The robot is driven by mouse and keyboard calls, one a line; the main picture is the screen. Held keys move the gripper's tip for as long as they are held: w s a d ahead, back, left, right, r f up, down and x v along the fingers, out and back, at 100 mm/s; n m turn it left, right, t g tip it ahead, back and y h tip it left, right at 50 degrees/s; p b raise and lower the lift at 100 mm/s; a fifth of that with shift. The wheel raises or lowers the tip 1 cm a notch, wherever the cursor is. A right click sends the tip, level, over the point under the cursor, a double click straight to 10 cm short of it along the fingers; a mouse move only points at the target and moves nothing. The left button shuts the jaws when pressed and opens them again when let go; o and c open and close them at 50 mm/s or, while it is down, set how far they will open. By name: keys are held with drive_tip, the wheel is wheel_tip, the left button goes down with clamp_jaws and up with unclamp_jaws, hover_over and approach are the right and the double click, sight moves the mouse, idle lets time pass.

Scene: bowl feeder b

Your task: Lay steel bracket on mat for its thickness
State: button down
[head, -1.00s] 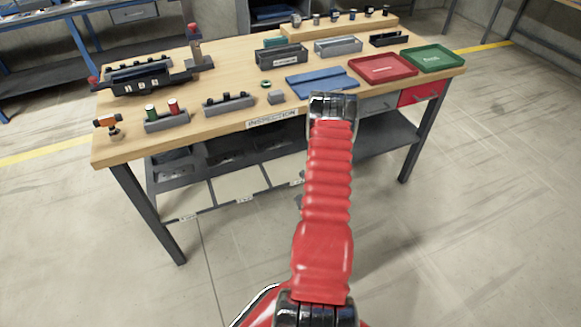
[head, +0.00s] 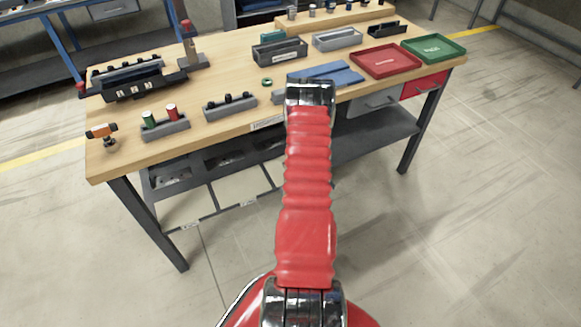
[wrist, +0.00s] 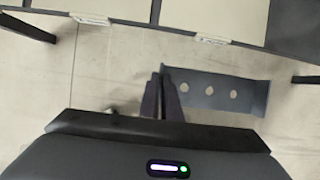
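The steel bracket (wrist: 215,91) is a dark grey plate with three round holes and a bent right end, seen in the wrist view. My gripper (wrist: 161,92) is shut on its left end and holds it in the air, with floor behind it. In the head view my arm hides the gripper and the bracket. The blue mat (head: 343,76) lies on the bench top, just behind and right of my arm's upper end. The arm covers part of its near left side.
The bench (head: 225,77) carries a red tray (head: 385,61) and a green tray (head: 433,48) at right, grey bins (head: 280,52) behind, and gauge holders (head: 229,107) at left. A lower shelf (head: 373,139) runs beneath. The floor in front is clear.

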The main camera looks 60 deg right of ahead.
drive_tip(key=shift+d, duration=0.3)
drive_tip(key=shift+w+d, duration=0.65)
drive_tip(key=shift+w, duration=0.35)
drive_tip(key=shift+w+d, duration=1.3)
drive_tip(key=shift+w, duration=0.75)
drive_tip(key=shift+w+d, duration=1.35)
drive_tip(key=shift+w, duration=0.7)
drive_tip(key=shift+w+d, duration=1.3)
drive_tip(key=shift+w, duration=0.75)
drive_tip(key=shift+r, duration=0.1)
drive_tip(key=shift+w+d, duration=0.1)
drive_tip(key=shift+w, duration=0.15)
drive_tip(key=shift+d+f, duration=0.1)
drive_tip(key=shift+f, duration=1.65)
drive_tip(key=shift+f, duration=0.15)
